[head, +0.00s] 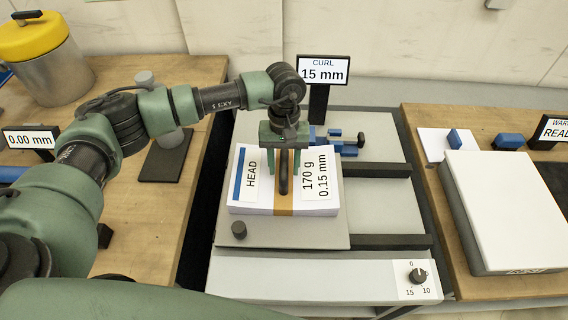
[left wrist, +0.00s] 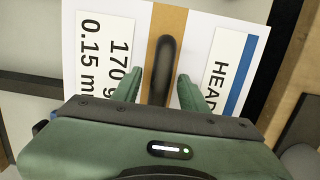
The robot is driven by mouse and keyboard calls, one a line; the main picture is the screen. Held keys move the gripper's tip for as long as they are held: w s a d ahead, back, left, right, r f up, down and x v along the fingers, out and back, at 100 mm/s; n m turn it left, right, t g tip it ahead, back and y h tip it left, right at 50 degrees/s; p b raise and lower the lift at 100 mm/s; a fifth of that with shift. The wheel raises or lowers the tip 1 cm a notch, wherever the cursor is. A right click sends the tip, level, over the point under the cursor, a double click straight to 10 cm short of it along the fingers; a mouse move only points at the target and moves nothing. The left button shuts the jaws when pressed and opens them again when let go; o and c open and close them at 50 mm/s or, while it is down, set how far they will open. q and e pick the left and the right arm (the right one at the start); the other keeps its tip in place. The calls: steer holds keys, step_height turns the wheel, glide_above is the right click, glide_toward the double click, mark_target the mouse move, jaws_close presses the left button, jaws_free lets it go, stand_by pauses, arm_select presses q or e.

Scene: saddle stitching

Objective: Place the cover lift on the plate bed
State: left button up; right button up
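The cover lift (head: 262,209) is a white paper stack with a tan band, a dark handle, a HEAD label with a blue stripe and a "170 g 0.15 mm" label. It appears to lie flat on the grey plate bed (head: 290,235) in the head view. My left gripper (head: 284,178) is over its middle, pointing down. In the left wrist view the fingers (left wrist: 162,92) stand on either side of the handle (left wrist: 168,55), with gaps showing on both sides, so the gripper is open around it. The stack's far edge is partly hidden by the gripper. My right gripper is not in view.
A "CURL 15 mm" sign (head: 323,70) and a blue clamp (head: 345,143) stand behind the bed. A dark knob (head: 239,230) is at its front left corner, and a dial (head: 417,276) is at front right. Wooden benches flank it; a white block (head: 510,205) lies right.

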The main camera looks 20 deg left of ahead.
arm_select(q)
steer(key=r+b, duration=0.1)
steer(key=r, duration=0.2)
steer(key=w+r+b, duration=0.1)
steer(key=r, duration=0.3)
steer(key=r+b, duration=0.1)
steer(key=r, duration=0.2)
steer(key=shift+w+a+r+b, duration=0.2)
steer(key=shift+w+r+b, duration=0.05)
steer(key=shift+r+b, duration=0.05)
steer(key=shift+r, duration=0.7)
